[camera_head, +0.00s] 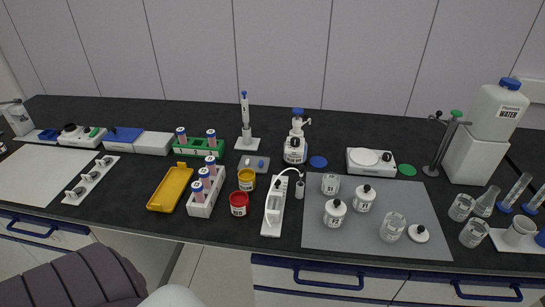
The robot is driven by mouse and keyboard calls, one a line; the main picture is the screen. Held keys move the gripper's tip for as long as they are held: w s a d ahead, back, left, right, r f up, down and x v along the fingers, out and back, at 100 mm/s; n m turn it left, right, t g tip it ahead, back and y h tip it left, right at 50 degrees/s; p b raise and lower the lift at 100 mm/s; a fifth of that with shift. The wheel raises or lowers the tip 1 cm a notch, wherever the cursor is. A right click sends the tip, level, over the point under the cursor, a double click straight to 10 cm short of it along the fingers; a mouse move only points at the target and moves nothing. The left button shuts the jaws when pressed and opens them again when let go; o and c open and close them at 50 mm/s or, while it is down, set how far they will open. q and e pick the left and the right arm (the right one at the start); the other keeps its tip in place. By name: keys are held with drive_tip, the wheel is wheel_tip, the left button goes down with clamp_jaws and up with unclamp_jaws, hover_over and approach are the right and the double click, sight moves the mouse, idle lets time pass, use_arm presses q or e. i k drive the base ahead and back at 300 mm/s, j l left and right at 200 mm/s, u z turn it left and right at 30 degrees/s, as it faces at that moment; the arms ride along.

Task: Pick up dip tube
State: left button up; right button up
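No part is labelled as the dip tube. A thin white bent tube (289,170) arches over a white tray (270,230) in the middle of the bench. Its right end comes down to a small grey-white cylinder (299,190), and its left end is at a rounded clear or white piece (274,205) in the tray. I cannot tell whether this is the dip tube. Neither gripper is in view.
Left of the tray stand a red jar (239,204), a yellow jar (246,180), a tube rack (201,208) and a yellow tray (170,188). A water container (498,110) stands far right.

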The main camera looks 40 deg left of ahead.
sight(301, 168)
drive_tip(key=u, duration=1)
